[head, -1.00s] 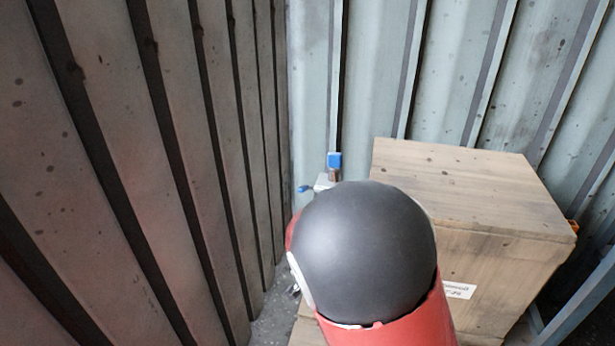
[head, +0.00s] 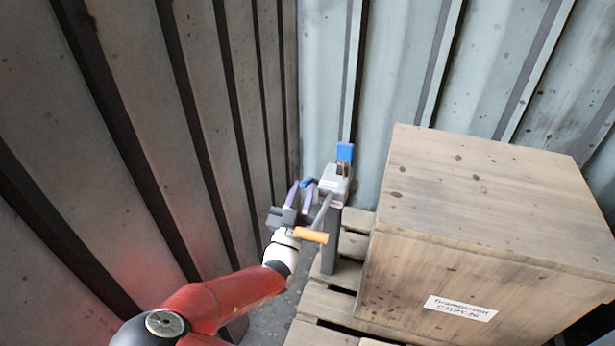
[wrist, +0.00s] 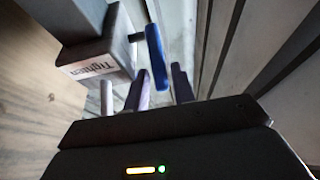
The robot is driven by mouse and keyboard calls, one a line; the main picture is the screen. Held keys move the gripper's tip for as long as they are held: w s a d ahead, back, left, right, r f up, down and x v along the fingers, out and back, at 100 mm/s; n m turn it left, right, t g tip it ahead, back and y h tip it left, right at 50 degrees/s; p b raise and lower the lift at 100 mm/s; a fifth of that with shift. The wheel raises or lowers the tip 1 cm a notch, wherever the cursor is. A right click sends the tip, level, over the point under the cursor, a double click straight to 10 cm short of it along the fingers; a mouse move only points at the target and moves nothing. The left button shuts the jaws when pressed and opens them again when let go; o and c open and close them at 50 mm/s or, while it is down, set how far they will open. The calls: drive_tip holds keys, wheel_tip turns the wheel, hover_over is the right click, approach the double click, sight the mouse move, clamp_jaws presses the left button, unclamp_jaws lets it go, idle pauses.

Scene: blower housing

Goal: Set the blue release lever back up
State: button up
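A grey device (head: 336,180) with a "Tighten" label (wrist: 93,67) stands on a grey post (head: 330,240). My gripper (head: 300,192) is at the device's left side. In the wrist view my gripper (wrist: 160,85) is open, its two fingers apart, with the blue lever just beyond and between the tips. I cannot tell whether they touch. A second blue piece (head: 344,152) stands upright on top.
A grey bar with an orange handle (head: 310,236) slants from the device close to my gripper. A large wooden crate (head: 480,190) stands on a pallet (head: 325,301) at the right. Ribbed metal walls (head: 130,130) close in on the left and behind.

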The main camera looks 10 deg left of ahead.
sight(307, 180)
drive_tip(key=shift+x, duration=1.8)
clamp_jaws()
